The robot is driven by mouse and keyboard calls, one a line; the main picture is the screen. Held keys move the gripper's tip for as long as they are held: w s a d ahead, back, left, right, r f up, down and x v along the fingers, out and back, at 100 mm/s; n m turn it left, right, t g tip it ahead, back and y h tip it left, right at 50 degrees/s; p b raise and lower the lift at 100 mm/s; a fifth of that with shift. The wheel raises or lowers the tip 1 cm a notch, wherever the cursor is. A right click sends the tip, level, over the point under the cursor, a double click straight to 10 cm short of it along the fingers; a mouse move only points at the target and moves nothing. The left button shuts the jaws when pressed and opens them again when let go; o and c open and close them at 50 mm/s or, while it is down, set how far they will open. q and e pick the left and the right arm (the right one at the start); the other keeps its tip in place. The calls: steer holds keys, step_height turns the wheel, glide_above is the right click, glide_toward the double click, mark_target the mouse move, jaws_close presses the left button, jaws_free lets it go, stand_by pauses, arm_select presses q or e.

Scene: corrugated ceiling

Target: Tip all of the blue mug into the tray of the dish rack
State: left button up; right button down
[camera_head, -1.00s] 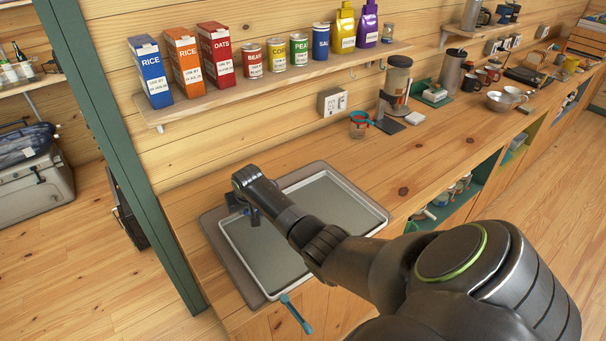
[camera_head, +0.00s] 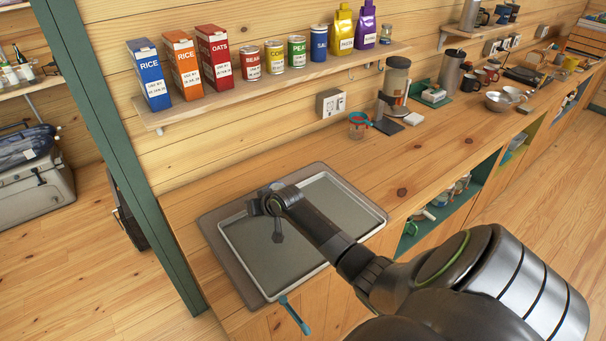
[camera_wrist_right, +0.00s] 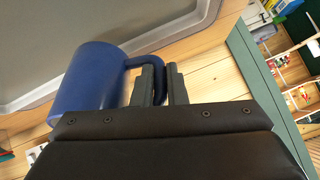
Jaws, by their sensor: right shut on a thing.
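The blue mug (camera_wrist_right: 88,80) shows in the right wrist view, left of my fingers, with its handle between them. My right gripper (camera_wrist_right: 162,80) is shut on that handle. In the head view my right gripper (camera_head: 262,205) is over the left part of the grey tray (camera_head: 345,190); the mug cannot be made out there, and its contents are hidden. The tray's rim also shows behind the mug in the wrist view (camera_wrist_right: 40,100). I cannot tell how far the mug is tilted. My left gripper is out of view.
A glass jar (camera_head: 358,125) and a coffee grinder (camera_head: 394,90) stand to the right. A shelf of boxes and cans (camera_head: 250,85) hangs above.

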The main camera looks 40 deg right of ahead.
steer(key=shift+w+a, duration=0.1)
steer(key=shift+a, duration=0.05)
steer(key=shift+s+d+r+t+y, duration=0.2)
steer(key=shift+s+d+t+y, duration=0.25)
steer(key=shift+s+t, duration=0.5)
